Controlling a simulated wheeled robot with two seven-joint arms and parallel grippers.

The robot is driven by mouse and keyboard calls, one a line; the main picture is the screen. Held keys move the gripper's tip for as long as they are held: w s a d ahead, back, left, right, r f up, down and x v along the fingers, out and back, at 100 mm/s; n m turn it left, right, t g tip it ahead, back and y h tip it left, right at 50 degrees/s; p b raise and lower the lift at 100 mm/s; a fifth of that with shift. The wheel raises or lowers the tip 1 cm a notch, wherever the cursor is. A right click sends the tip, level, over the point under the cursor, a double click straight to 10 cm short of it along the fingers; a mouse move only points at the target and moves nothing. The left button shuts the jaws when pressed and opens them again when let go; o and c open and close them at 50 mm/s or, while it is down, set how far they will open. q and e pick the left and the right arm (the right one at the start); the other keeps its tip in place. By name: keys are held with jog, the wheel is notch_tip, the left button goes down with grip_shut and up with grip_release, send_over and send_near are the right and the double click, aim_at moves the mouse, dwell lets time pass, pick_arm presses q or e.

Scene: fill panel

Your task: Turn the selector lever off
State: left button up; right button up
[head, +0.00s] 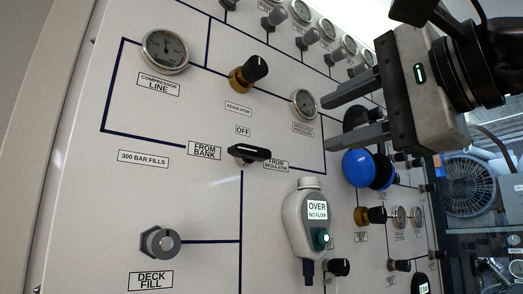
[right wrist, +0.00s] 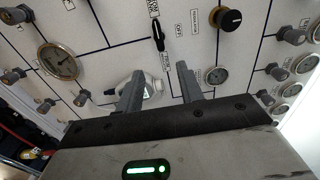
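The selector lever (head: 249,153) is a black bar handle on the panel, below the OFF label (head: 243,131). It lies roughly sideways between the FROM BANK label (head: 204,150) and the FROM REGULATOR label (head: 277,165). In the right wrist view the lever (right wrist: 157,35) stands above and between the two fingers. My right gripper (head: 328,121) is open and empty, to the right of the lever and apart from it. Its two fingers also show in the right wrist view (right wrist: 161,85). My left gripper is not in view.
A regulator knob (head: 248,74) with a brass base is above the lever. A gauge (head: 304,103) sits between the knob and my fingers. A grey OVER/NO FLOW device (head: 306,222) and a blue round knob (head: 360,168) stick out below my right gripper. The panel left of the lever is mostly flat.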

aim_at(259, 152)
jog(key=p+x, duration=0.4)
jog(key=x, duration=1)
jog(key=shift+w+a, duration=0.15)
jog(key=shift+w+a+f, duration=0.1)
jog(key=shift+w+a, duration=0.15)
jog(key=shift+w, duration=0.1)
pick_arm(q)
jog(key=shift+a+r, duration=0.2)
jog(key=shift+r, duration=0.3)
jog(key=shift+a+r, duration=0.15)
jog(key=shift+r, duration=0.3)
pick_arm(e)
grip_shut()
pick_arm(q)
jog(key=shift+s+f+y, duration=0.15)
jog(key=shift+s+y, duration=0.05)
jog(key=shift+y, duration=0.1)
